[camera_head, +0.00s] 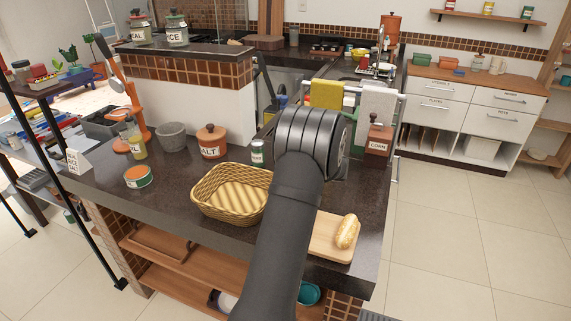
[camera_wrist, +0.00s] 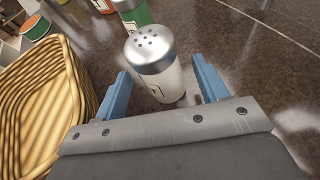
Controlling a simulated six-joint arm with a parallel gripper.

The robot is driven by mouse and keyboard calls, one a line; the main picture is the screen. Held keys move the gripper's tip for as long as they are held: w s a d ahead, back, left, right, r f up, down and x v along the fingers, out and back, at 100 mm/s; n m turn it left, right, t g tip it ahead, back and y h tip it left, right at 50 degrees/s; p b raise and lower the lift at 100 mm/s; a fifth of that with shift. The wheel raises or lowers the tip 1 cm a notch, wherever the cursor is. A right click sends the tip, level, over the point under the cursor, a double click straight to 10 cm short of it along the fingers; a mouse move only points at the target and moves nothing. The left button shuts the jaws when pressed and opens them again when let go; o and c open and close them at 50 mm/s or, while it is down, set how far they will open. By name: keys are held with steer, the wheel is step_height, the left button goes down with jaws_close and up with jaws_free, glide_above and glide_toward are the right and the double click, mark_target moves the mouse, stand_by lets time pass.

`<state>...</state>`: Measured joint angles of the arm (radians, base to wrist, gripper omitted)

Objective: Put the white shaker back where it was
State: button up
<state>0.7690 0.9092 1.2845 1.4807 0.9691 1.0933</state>
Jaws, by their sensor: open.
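The white shaker (camera_wrist: 161,78), with a silver perforated cap and a label, stands on the dark counter in the wrist view. My gripper (camera_wrist: 166,85) is open, with one blue finger on each side of the shaker. I cannot tell whether either finger touches it. A green shaker (camera_wrist: 132,14) with a silver cap stands just behind it; it also shows in the head view (camera_head: 257,152). In the head view the white shaker and my fingers are hidden behind my arm.
A wicker basket (camera_head: 232,216) stands left of my arm, close to the gripper. A cutting board (camera_head: 322,245) with a bread roll (camera_head: 347,231) lies to the right. Dark counter is clear right of the shaker in the wrist view.

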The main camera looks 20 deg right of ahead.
steer(key=v, duration=0.9)
steer(key=shift+s, duration=0.15)
steer(key=x, duration=1.2)
step_height(320, 180, up, 2)
steer(key=shift+r, duration=0.85)
